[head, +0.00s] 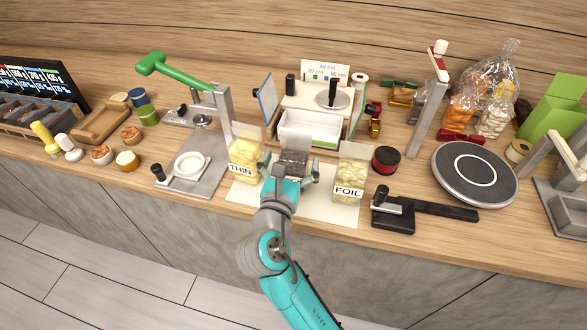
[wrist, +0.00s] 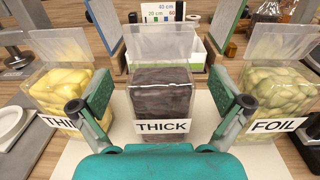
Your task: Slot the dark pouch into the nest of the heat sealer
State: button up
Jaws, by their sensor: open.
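The dark pouch (wrist: 160,95), a clear-sided pack with dark brown contents and a THICK label, stands upright on a white mat (head: 325,209). It also shows in the head view (head: 293,161), partly hidden by my gripper. My gripper (wrist: 160,90) is open, its fingers on either side of the pouch with gaps visible in the wrist view; it also shows in the head view (head: 291,167). A grey device with a raised pale arm and a recessed block (head: 572,213) at the far right may be the heat sealer; it is cut by the picture edge.
A yellow THIN pack (head: 244,158) stands left of the pouch, a pale FOIL pack (head: 350,178) right. A white open box (head: 309,128) is behind. A black lever device (head: 394,215) and round turntable (head: 474,176) lie to the right.

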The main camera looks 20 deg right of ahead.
jog(key=shift+x, duration=1.15)
jog(key=c, duration=1.7)
